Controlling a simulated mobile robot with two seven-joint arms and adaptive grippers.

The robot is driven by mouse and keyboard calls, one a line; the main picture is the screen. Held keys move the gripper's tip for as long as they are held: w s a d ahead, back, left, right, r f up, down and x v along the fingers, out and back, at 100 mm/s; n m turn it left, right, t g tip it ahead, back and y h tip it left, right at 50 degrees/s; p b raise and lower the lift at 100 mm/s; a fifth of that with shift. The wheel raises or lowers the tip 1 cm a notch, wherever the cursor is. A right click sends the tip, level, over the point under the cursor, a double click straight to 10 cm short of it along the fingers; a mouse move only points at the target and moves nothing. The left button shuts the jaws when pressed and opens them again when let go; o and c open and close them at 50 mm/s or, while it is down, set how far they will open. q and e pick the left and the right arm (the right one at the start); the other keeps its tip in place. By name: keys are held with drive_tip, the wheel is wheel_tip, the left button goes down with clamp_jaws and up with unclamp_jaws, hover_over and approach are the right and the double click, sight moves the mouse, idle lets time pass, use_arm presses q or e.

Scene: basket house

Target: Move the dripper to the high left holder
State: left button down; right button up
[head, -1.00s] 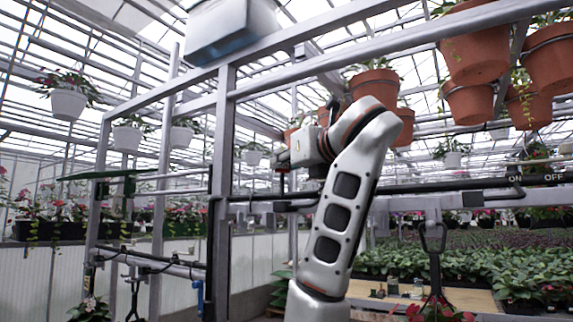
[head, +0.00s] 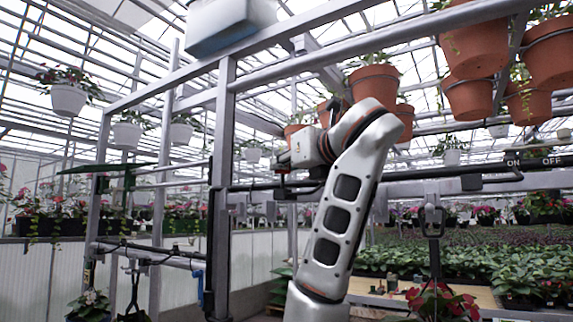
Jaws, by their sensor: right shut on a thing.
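My right gripper (head: 284,172) is seen from behind at mid-picture, at the end of my white arm. It is shut, with its fingertips small and partly hidden, on what looks like the dripper, a dark horizontal bar (head: 420,188). The bar runs on to the right behind my arm, towards the ON and OFF labels. A grey metal frame (head: 228,110) stands just left of the gripper. A dark upright (head: 211,225) and a dark-green bracket (head: 112,170) show on its left side; I cannot tell which part is the high left holder. My left gripper is not in view.
Terracotta pots (head: 468,98) hang at upper right. A pale box (head: 230,25) sits on the top rail. A hook (head: 432,220) hangs at right above a red-leaved plant (head: 440,300). A wooden bench (head: 480,297) and plant beds lie behind. White pots hang at left.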

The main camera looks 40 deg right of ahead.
sight(283, 178)
drive_tip(key=shift+f, duration=0.1)
drive_tip(key=shift+f+b, duration=1.15)
drive_tip(key=shift+f, duration=0.25)
drive_tip(key=o, duration=0.8)
